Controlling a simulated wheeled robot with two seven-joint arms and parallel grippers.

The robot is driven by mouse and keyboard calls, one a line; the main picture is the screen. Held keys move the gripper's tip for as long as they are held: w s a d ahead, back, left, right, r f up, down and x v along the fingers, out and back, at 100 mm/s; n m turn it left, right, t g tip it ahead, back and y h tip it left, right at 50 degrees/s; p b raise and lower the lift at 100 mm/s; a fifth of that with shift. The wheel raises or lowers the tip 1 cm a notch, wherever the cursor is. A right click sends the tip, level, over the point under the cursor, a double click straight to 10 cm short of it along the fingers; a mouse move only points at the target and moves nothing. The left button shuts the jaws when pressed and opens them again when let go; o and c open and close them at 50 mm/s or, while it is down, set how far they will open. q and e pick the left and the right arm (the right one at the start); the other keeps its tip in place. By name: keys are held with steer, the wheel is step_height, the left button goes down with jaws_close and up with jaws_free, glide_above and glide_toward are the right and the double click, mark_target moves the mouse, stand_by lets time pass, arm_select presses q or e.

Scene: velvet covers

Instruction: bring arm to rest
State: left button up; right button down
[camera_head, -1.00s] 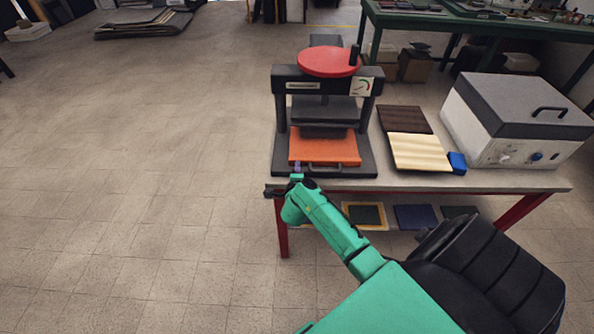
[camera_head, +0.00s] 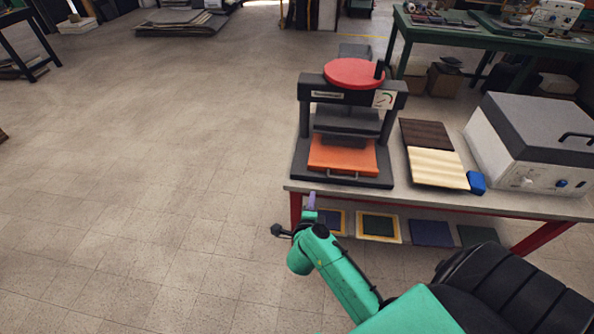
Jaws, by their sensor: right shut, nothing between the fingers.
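My right arm, green and black, comes in from the lower right. Its right gripper (camera_head: 311,203) is shut and empty, just in front of the near left edge of the workbench (camera_head: 400,194) and below the press in the picture. The press (camera_head: 353,115) stands upright on the bench, with a red wheel (camera_head: 353,73) on top and an orange plate (camera_head: 343,155) with a handle at its base. The gripper appears clear of the press and its handle. My left gripper is not in view.
A dark and a pale ribbed board (camera_head: 438,168), a blue block (camera_head: 477,182) and a grey-lidded box (camera_head: 530,150) stand right of the press. Framed panels (camera_head: 378,226) lie on the shelf below. The floor (camera_head: 150,180) to the left is open.

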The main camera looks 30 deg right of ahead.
steer(key=s+a+f+n+g+y, duration=0.1)
steer(key=s+a+f+n+y, duration=0.15)
steer(key=s+f+n, duration=0.4)
steer(key=s+a+f+n+y, duration=0.1)
steer(key=s+f+n+y, duration=0.25)
steer(key=f+n, duration=0.5)
steer(key=s+a+f+n+g+y, duration=0.1)
steer(key=s+a+f+n+y, duration=0.25)
steer(key=f, duration=0.65)
steer(key=s+d+f+n+g, duration=0.2)
steer(key=s+f+n+g, duration=0.2)
steer(key=s, duration=0.7)
steer(key=s+d+f+n+g, duration=0.3)
steer(key=s+f+n+g, duration=0.1)
steer(key=s, duration=0.7)
steer(key=shift+f+n+g+h, duration=0.35)
steer(key=shift+f+n, duration=0.3)
steer(key=shift+f, duration=0.25)
